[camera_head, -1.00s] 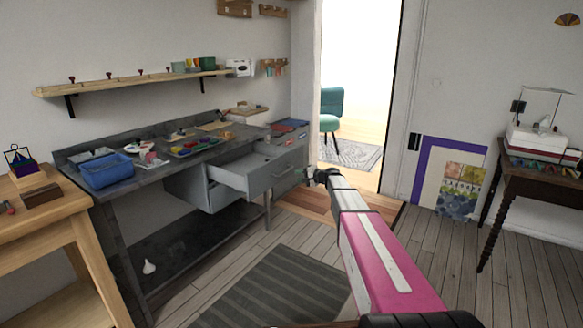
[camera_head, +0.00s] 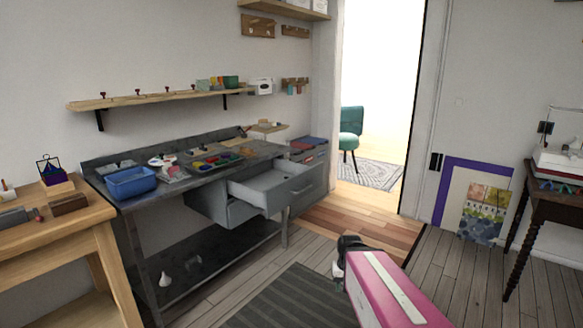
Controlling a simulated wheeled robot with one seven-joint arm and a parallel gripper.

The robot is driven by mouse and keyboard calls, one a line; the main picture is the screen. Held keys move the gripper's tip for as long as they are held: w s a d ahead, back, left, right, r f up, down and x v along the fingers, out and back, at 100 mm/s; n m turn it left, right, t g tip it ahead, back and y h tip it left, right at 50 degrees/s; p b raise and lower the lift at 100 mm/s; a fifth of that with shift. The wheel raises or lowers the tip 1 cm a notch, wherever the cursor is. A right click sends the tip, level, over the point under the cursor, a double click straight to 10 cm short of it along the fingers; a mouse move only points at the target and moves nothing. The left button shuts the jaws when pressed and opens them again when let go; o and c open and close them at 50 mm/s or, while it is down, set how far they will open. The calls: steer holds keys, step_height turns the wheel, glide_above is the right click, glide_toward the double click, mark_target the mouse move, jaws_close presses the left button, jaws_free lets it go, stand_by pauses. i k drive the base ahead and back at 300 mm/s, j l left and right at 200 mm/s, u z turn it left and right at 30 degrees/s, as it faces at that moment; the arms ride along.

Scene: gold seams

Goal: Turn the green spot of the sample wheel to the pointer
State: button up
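I cannot make out the sample wheel, its green spot or its pointer for certain. A patch of small bright colours (camera_head: 213,161), with red, yellow and green in it, lies on the dark grey workbench (camera_head: 128,203), too small to tell what it is. A pale round item (camera_head: 160,161) lies left of it. My pink arm reaches in from the bottom right. The dark end of what shows of it (camera_head: 350,244) is over the floor, well apart from the bench. I cannot make out fingers there or whether my gripper is open or shut.
A drawer (camera_head: 273,188) stands pulled out from the bench front. A blue tub (camera_head: 130,182) is at the bench's left. A wooden table (camera_head: 85,228) stands at left, a dark side table (camera_head: 535,207) at right. A striped rug (camera_head: 290,300) lies on open floor.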

mark_target(160, 159)
steer(key=u, duration=1.3)
